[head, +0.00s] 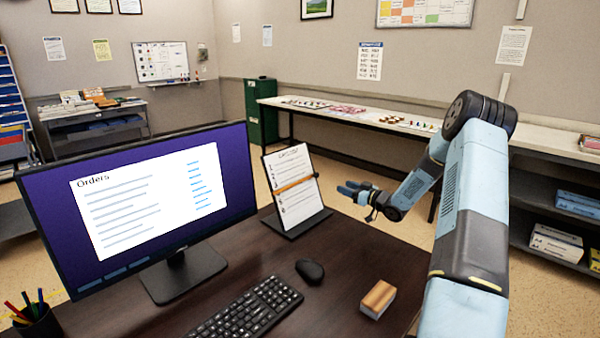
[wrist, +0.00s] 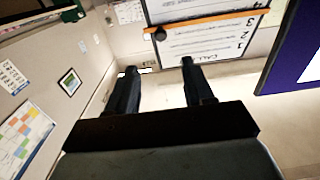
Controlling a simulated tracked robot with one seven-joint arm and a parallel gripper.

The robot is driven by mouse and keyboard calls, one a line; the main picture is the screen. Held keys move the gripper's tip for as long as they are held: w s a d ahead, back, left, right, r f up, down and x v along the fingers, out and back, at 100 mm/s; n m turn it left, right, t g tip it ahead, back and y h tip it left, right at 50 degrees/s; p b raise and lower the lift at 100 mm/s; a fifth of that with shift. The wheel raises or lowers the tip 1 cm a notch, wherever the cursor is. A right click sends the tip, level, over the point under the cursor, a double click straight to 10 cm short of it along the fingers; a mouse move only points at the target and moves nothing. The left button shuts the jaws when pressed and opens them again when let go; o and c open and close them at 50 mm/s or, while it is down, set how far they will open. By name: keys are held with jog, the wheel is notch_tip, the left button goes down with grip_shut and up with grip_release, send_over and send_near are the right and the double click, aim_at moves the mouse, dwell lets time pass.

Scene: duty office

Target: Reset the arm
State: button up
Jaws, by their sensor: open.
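My arm reaches up and forward on the right of the head view, folded at a dark elbow. My gripper (head: 358,190) hangs in the air beyond the desk's far right edge, to the right of the document stand. In the wrist view my gripper (wrist: 158,75) shows two dark fingers held apart, with nothing between them. The document stand (head: 295,190) bears a white list sheet with an orange bar across it. The stand appears upside down ahead of the fingers in the wrist view (wrist: 205,40), apart from them as far as I can tell.
The dark desk (head: 250,255) carries a monitor (head: 140,200), keyboard (head: 248,310), mouse (head: 310,270), wood-topped block (head: 378,298) and pen cup (head: 38,322). A long side table (head: 345,112) with small items runs along the back wall. Floor shows between desk and side table.

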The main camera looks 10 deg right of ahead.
jog(key=s+a+r+m+g+h, duration=0.1)
jog(key=a+r+h, duration=0.15)
jog(key=r, duration=0.45)
jog(key=s+a+r+g+h, duration=0.1)
jog(key=a+r+h, duration=0.1)
jog(key=r+h, duration=0.35)
jog(key=s+a+r+m+g+h, duration=0.2)
jog(key=s+a+r+m+h, duration=0.1)
jog(key=s+r, duration=0.95)
jog(key=s+a+m+g, duration=0.1)
jog(key=s+a, duration=0.3)
jog(key=s, duration=1.5)
jog(key=s+a+r+m+g+y, duration=0.1)
jog(key=s+a+g, duration=0.3)
jog(key=s, duration=1.5)
jog(key=shift+a+r+m, duration=0.15)
jog(key=shift+a+m, duration=0.25)
jog(key=shift+a, duration=0.2)
